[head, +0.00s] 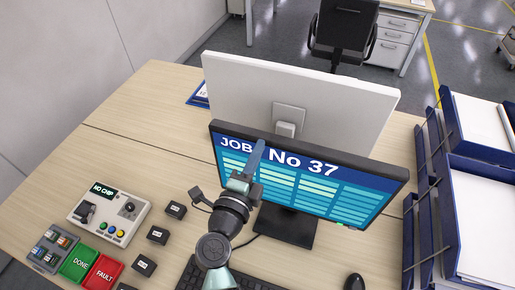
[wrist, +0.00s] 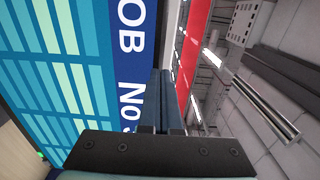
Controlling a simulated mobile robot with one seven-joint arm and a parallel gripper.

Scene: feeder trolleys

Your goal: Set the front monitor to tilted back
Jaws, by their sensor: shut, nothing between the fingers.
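The front monitor (head: 325,187) stands on the desk on a dark stand, its screen facing me with "JOB No 37" and blue and green rows. Its screen (wrist: 55,70) also fills the left of the wrist view, turned on its side. My gripper (head: 257,152) is shut and empty, its blue fingers pointing up in front of the upper left part of the screen. In the wrist view the closed fingers (wrist: 162,100) lie beside the screen's top edge. I cannot tell whether they touch it.
A second monitor (head: 345,100), seen from its white back, stands close behind. Blue paper trays (head: 437,200) stand at the right. A control box (head: 110,215), DONE button (head: 79,263) and FAULT button (head: 103,271) are at the left. A keyboard and mouse (head: 354,282) lie in front.

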